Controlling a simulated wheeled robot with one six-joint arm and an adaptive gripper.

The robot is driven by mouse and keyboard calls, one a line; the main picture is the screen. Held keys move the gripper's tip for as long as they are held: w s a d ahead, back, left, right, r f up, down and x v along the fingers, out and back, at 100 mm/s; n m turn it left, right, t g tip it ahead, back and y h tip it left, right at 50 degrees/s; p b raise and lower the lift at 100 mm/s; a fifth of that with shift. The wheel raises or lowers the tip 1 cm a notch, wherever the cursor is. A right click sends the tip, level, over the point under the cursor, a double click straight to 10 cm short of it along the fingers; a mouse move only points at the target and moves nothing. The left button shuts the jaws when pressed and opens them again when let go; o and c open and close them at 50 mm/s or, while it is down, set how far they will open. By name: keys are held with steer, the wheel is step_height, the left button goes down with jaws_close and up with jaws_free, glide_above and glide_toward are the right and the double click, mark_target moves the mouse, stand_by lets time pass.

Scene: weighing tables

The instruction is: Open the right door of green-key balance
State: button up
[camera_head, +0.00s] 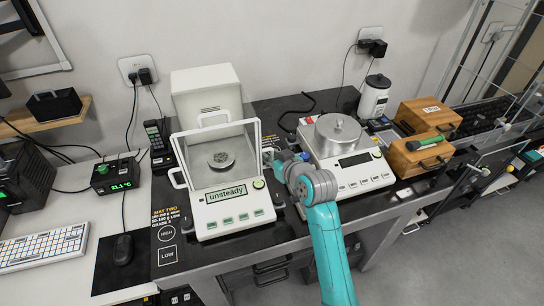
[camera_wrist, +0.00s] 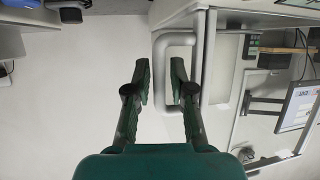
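The green-key balance (camera_head: 235,222) stands on the dark mat, with a glass chamber, green keys and a display reading "unsteady". A small round dark object (camera_head: 221,159) sits inside on its pan. Its right door is seen edge-on and partly hidden by my gripper (camera_head: 272,159), which is at the chamber's right side. In the wrist view a pale grey loop handle (camera_wrist: 160,72) projects from the door's side. My gripper (camera_wrist: 160,72) is open, with the handle's outer bar between its fingertips. I cannot tell whether the fingers touch it.
A second balance (camera_head: 362,181) with a metal pot (camera_head: 338,133) stands close on the right, leaving a narrow gap for my arm. Wooden boxes (camera_head: 418,157) stand further right. A white housing (camera_head: 206,92) stands behind the green-key balance.

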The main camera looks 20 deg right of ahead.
steer(key=shift+w, duration=0.1)
jaws_close()
